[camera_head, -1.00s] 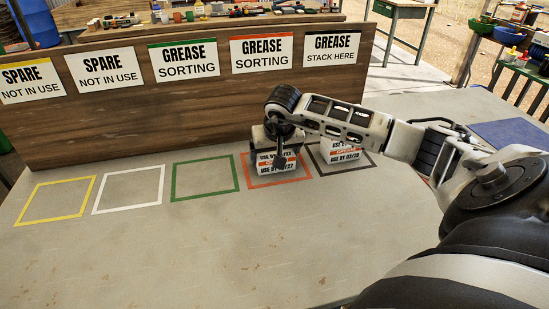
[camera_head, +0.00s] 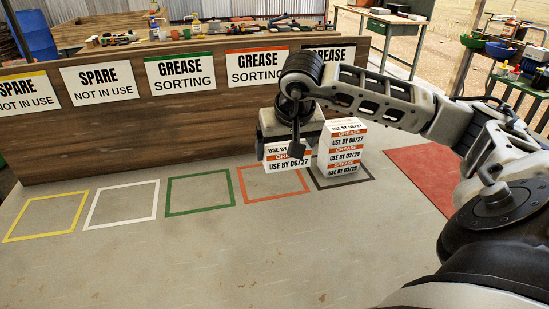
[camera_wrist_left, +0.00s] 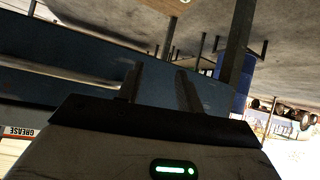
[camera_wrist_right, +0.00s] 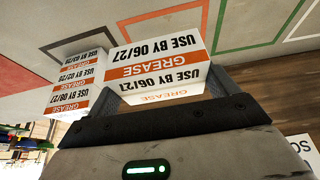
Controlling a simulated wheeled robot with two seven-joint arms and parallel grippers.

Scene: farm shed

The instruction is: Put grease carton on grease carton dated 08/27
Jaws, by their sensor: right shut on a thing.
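My right gripper (camera_head: 287,140) is shut on a white grease carton (camera_head: 287,155) with an orange band, labelled USE BY 06/27. It holds the carton above the red-outlined square (camera_head: 258,201). The held carton also shows in the right wrist view (camera_wrist_right: 165,55). To its right, a stack of similar cartons (camera_head: 343,150) stands on the black-outlined square (camera_head: 368,180). The stack's upper front label reads 08/27, with 07/28 and 03/28 below. The stack also shows in the right wrist view (camera_wrist_right: 78,80). My left gripper (camera_wrist_left: 158,85) shows only in its own wrist view, open and empty.
A wooden board (camera_head: 120,150) with sorting signs stands behind the squares. The green (camera_head: 168,195), white (camera_head: 125,200) and yellow (camera_head: 45,215) squares are empty. A red mat (camera_head: 420,170) lies at the right. The front of the table is clear.

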